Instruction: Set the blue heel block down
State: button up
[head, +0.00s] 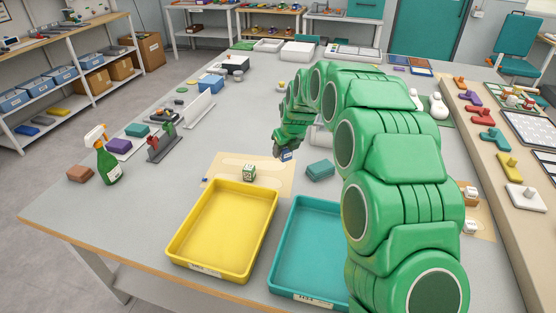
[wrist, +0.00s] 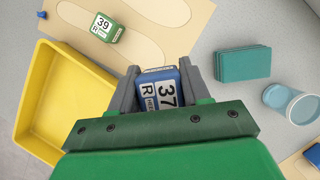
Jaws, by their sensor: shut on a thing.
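The blue heel block (wrist: 158,92), marked 37 R, is between the two grey fingers of my gripper (wrist: 158,80) in the wrist view. My gripper is shut on it. In the head view the blue block (head: 286,155) shows at the end of my arm, above the table near the right edge of the tan insole sheet. I cannot tell its exact height. A green and white block marked 39 R (wrist: 104,28) lies on the tan sheet (wrist: 150,40), and it also shows in the head view (head: 249,171).
A yellow tray (head: 180,236) and a teal tray (head: 283,240) lie on the near table. A spray bottle (head: 108,165) stands at left. Grey tabletop (head: 120,215) is bare at front left.

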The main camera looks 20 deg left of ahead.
jog(key=w+a+f, duration=0.3)
jog(key=w, duration=0.2)
send_over(277, 161)
jog(key=shift+s+d+f, duration=0.15)
jog(key=shift+f, duration=1.35)
jog(key=shift+s+d+f, duration=0.15)
jog(key=shift+f, duration=1.35)
jog(key=shift+w+a+f, duration=0.1)
jog(key=shift+w+f, duration=0.1)
jog(key=shift+f, duration=1.65)
jog(key=o, duration=1.2)
jog(key=shift+f, duration=0.1)
